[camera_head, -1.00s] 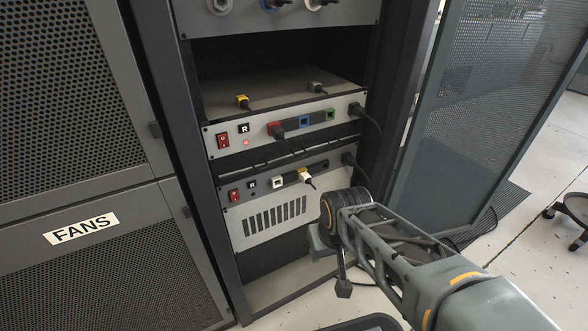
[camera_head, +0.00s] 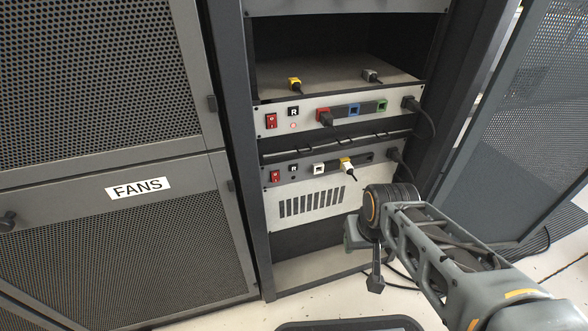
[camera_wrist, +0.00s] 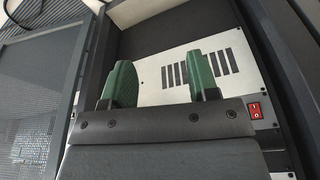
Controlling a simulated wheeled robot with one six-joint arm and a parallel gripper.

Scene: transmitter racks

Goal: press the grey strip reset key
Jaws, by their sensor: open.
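The grey strip (camera_head: 384,170) is the lower unit front in the rack. Its reset key (camera_head: 293,168) is a small dark button marked R, just right of a red rocker switch (camera_head: 275,176). In the wrist view the strip's red switch (camera_wrist: 255,110) shows at the right; the key does not show there, and my gripper covers much of the strip. My gripper (camera_wrist: 162,82) is open and empty, its two green fingers apart before the vented white panel. In the head view my gripper (camera_head: 356,234) is below and right of the key, clear of it.
Above is a white unit (camera_head: 343,117) with its own red switch, R key (camera_head: 293,112) and lit red light. A vented white panel (camera_head: 330,202) lies below. Rack posts flank the opening.

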